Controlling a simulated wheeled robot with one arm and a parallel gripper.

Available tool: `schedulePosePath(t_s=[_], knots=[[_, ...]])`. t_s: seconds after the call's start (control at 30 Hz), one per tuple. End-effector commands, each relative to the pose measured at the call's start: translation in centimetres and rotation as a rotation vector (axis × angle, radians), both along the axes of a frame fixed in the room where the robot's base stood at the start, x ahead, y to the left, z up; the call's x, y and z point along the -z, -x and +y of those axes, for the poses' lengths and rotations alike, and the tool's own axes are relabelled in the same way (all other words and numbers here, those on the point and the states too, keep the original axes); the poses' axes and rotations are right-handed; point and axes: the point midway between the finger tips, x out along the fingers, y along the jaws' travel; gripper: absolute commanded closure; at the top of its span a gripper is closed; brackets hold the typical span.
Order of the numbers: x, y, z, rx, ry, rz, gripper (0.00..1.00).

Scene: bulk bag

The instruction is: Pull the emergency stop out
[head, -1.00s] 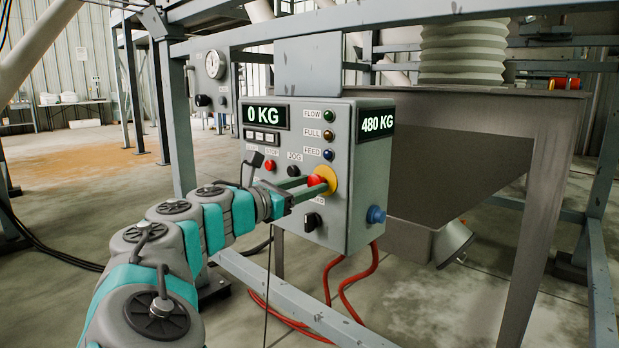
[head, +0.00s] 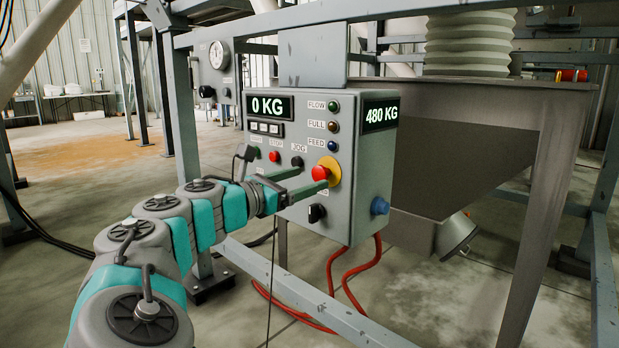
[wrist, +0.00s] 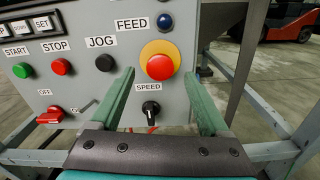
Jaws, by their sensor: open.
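The emergency stop, a red mushroom button on a yellow collar, is at the lower right of the grey control box's front in the head view (head: 321,173). It shows unobstructed in the wrist view (wrist: 160,67). My gripper (head: 314,178) is open, with green fingers pointing at the box. In the wrist view, one finger is left of the button and one right of it, with gaps between. In the head view, the near fingertip overlaps the button's lower edge. I cannot tell how far the tips reach along the button, or whether it is pressed in.
The SPEED knob (wrist: 151,109) is just below the stop, and the JOG button (wrist: 104,62) is to its left. A blue fitting (head: 380,205) sticks out of the box's right side. Frame rails (head: 300,297) and red cables (head: 335,275) are below.

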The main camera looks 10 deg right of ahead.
Motion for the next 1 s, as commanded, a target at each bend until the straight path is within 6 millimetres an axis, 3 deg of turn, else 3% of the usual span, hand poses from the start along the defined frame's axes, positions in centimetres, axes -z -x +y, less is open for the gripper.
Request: schedulePosePath(t_s=[0.2, 0.43, 0.83, 1.0], knots=[[-0.1, 2.1, 3.1, -0.005, 0.002, 0.000, 0.20], [0.0, 3.3, 4.5, 0.001, 0.001, 0.000, 0.20], [-0.1, 3.3, 4.2, -0.002, -0.027, -0.005, 0.20], [0.5, 2.8, 1.9, -0.021, -0.253, -0.039, 0.20]])
